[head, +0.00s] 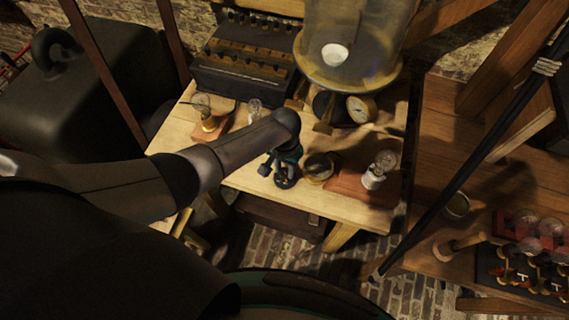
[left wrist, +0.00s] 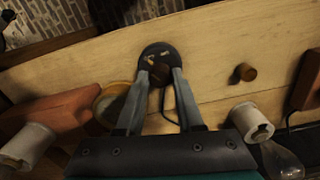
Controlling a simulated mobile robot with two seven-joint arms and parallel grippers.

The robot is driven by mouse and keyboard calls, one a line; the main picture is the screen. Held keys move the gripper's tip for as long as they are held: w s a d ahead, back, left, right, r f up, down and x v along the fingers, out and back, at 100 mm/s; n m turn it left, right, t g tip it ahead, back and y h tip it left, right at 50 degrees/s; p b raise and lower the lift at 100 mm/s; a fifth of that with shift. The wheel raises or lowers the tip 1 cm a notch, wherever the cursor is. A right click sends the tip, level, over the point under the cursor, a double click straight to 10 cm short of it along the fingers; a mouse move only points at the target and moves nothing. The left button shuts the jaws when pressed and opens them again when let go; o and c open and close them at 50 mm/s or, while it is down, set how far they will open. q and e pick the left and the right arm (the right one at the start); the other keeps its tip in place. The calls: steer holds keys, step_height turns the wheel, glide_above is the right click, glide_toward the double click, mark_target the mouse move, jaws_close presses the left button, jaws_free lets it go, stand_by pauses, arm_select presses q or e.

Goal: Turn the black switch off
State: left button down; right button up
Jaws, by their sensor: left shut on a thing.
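The black switch (left wrist: 157,52) has a round dark base on the light wooden table, with a small brown knob (left wrist: 158,73) on it. My left gripper (left wrist: 163,78) is shut on this knob, one finger on each side. In the head view my left gripper (head: 282,166) points down over the switch (head: 285,182) near the table's front edge, and my arm comes in above it from the left. The gripper and its fingers hide much of the switch there. The knob's exact turn is hard to tell. My right gripper is not in view.
A brass-rimmed dish (head: 319,168) stands just right of the switch. A bulb in a white socket (head: 374,177) is on a wooden block further right. A glass dome (head: 350,45), a gauge (head: 361,108) and a dark box (head: 245,60) stand behind. A small wooden peg (left wrist: 245,72) is nearby.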

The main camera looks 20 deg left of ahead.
mark_target(285, 171)
arm_select(q)
steer(key=shift+n+p, duration=0.4)
steer(key=shift+n, duration=0.5)
steer(key=c, duration=0.5)
jaws_free()
steer(key=shift+c, duration=0.2)
steer(key=shift+r+p, duration=0.3)
steer(key=shift+r, duration=0.2)
step_height(285, 171, up, 14)
steer(key=p, duration=0.3)
steer(key=shift+r+p, duration=0.2)
steer(key=shift+p, duration=0.15)
